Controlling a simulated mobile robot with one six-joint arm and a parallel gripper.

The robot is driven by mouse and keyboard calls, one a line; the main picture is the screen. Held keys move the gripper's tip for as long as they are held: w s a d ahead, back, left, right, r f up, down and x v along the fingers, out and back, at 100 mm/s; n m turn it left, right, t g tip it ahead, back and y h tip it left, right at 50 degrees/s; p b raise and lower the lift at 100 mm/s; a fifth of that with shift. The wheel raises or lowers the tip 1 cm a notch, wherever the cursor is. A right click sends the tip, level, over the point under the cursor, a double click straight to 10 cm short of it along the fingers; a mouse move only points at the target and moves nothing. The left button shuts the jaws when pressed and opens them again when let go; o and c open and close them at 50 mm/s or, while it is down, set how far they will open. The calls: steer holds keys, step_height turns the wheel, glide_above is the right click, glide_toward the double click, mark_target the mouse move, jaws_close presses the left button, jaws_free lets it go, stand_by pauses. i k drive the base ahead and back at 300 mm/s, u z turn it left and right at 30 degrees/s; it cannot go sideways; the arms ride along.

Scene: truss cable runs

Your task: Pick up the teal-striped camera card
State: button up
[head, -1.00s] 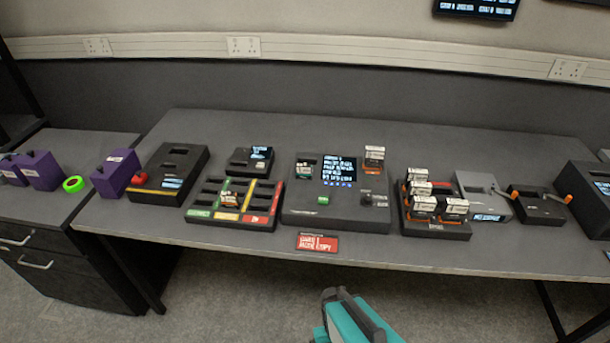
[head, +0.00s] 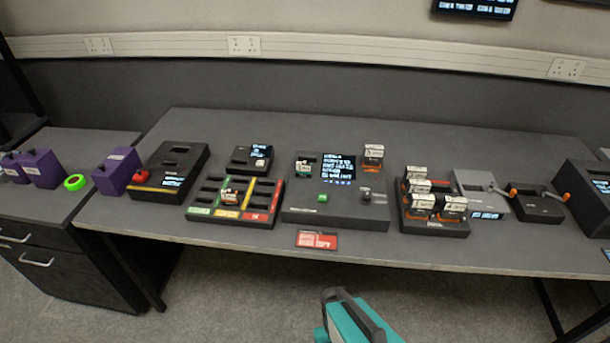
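A small white card with a greenish-teal stripe (head: 303,168) stands upright in the left slot of the dark copier unit (head: 300,213) in the middle of the bench. It is small and its stripe is hard to read. Other white cards have orange stripes: one (head: 373,156) stands at the copier's back right, and several (head: 421,205) stand in the dark rack (head: 434,228) to the right. A single white card (head: 230,196) sits in the colour-marked tray (head: 208,214); its stripe is unclear. My teal and dark grey arm shows at the bottom, well in front of the bench; no gripper fingers show.
The grey bench (head: 440,256) has a clear front strip with a red label plate (head: 316,240). A dark box with a red button (head: 138,176) and purple blocks (head: 116,172) stand left. Grey and dark boxes with orange-tipped levers (head: 513,192) stand right. Open floor lies in front.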

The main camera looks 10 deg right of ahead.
mark_target(302, 170)
steer(key=u, duration=0.2)
steer(key=k, duration=0.75)
steer(key=u, duration=0.55)
steer(key=k, duration=0.6)
steer(key=u, duration=0.65)
steer(key=i, duration=2.2)
steer(key=z, duration=0.3)
